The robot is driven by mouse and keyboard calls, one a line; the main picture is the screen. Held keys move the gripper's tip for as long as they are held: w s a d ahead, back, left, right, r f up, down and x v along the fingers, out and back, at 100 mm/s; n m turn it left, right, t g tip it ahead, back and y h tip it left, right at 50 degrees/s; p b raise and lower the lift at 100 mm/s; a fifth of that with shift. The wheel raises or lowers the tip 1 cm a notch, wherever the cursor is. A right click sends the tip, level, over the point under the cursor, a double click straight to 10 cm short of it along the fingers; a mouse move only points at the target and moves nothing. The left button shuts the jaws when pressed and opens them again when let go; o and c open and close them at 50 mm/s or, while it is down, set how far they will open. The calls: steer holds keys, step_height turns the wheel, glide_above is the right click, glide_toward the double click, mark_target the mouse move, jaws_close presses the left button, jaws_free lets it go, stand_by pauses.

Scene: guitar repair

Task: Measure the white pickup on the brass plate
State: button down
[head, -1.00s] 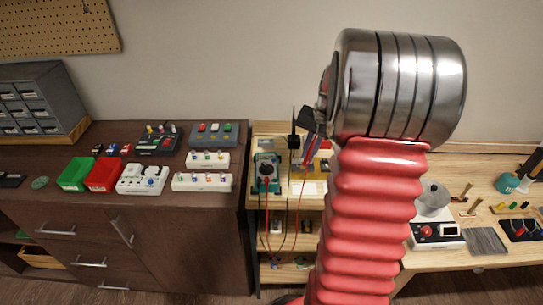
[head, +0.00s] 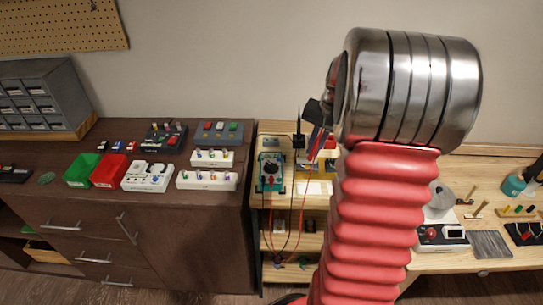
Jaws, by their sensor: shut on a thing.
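The multimeter (head: 270,172), teal with a dark dial, stands on the narrow wooden bench in the middle. A black probe (head: 298,124) stands upright behind it, tip up, with a black block at its lower part. My gripper (head: 319,112) shows only as a dark piece left of my metal wrist, which hides most of it. It is shut on what appears to be the red probe; a red lead (head: 303,205) rises from the multimeter towards it. The probe's tip is hidden. I cannot make out the white pickup or the brass plate; yellow and white items behind my arm are partly covered.
A dark cabinet (head: 130,230) on the left carries a green bin (head: 82,170), a red bin (head: 109,171) and several switch blocks. The right bench holds a white device (head: 452,238) and a grey ribbed mat (head: 490,244). Leads hang in front of the middle shelves.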

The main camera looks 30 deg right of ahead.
steer(key=shift+w+v, duration=0.2)
steer(key=shift+v, duration=0.8)
steer(key=shift+w+v, duration=0.15)
steer(key=shift+v, duration=0.8)
steer(key=shift+a, duration=0.15)
